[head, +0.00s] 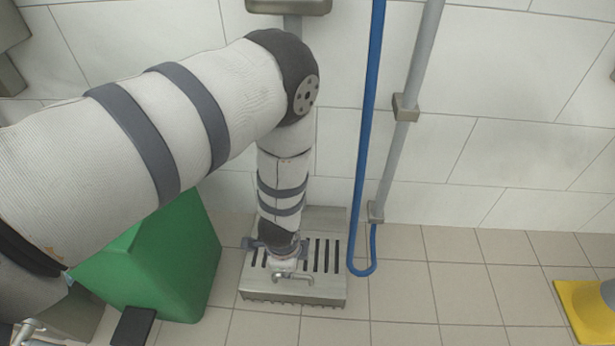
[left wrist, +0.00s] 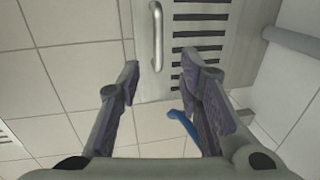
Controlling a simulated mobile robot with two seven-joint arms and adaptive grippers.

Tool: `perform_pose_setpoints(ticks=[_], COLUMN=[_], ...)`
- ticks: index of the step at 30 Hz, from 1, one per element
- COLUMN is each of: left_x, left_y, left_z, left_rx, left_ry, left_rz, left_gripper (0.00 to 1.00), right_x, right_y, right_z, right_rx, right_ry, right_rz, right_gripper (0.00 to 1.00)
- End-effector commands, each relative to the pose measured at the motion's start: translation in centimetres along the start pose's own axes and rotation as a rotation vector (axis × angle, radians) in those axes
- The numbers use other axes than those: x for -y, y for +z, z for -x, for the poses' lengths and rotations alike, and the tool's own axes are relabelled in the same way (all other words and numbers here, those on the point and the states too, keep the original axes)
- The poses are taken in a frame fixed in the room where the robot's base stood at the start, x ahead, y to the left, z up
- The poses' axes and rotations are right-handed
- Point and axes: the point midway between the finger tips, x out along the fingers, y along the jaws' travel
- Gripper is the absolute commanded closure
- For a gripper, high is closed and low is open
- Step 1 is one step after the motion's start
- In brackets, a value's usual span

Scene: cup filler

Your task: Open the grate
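The metal grate (head: 326,288) is a slotted steel plate on the tiled floor against the wall. It also shows at the top of the left wrist view (left wrist: 242,32). Its bar handle (left wrist: 157,36) stands on the plate beside the dark slots; in the head view the handle (head: 294,277) shows at the front of my gripper. My left gripper (left wrist: 160,65) is open and empty, above the grate. The handle lies beyond the gap between its fingertips, with no clear contact. In the head view my left gripper (head: 278,250) is partly hidden by its arm.
A green bin (head: 165,255) stands left of the grate, partly behind my left arm. A blue hose (head: 361,150) and a grey pipe (head: 414,75) run down the wall to its right. A yellow object (head: 585,310) is at the far right. Floor between is clear.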

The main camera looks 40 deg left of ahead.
Motion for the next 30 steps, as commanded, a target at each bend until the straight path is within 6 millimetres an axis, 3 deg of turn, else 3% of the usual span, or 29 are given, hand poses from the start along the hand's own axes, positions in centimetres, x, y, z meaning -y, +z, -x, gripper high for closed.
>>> perform_pose_setpoints(ticks=[1,6,12,22,23,27,30], left_x=[-0.3,-0.4,-0.3,-0.1,-0.1,-0.1,-0.1], left_y=[0.1,0.2,0.1,0.0,0.0,0.0,0.0], left_z=[-2.0,-6.6,-9.7,-10.0,-10.0,-10.0,-10.0], left_rx=[0.003,0.004,0.002,0.0,0.0,0.0,0.001], left_ry=[0.006,0.007,0.005,0.002,0.002,0.002,0.002], left_rz=[0.001,0.002,0.002,0.001,0.001,0.001,0.001], left_gripper=[0.67,0.67,0.67,0.67,0.69,1.0,1.0], right_x=[0.0,-0.1,-0.2,-0.2,-0.2,-0.2,-0.2], right_y=[-0.4,-0.7,-0.9,-0.8,-0.8,-0.8,-0.8], right_z=[-0.9,-2.6,-3.8,-3.8,-3.8,-3.8,-3.8], right_rx=[0.016,0.06,0.091,0.096,0.096,0.096,0.096], right_ry=[0.0,0.003,0.006,0.006,0.006,0.006,0.006], right_rz=[0.001,0.007,0.011,0.011,0.011,0.011,0.011], right_gripper=[0.6,0.6,0.6,0.6,0.6,0.6,0.6])
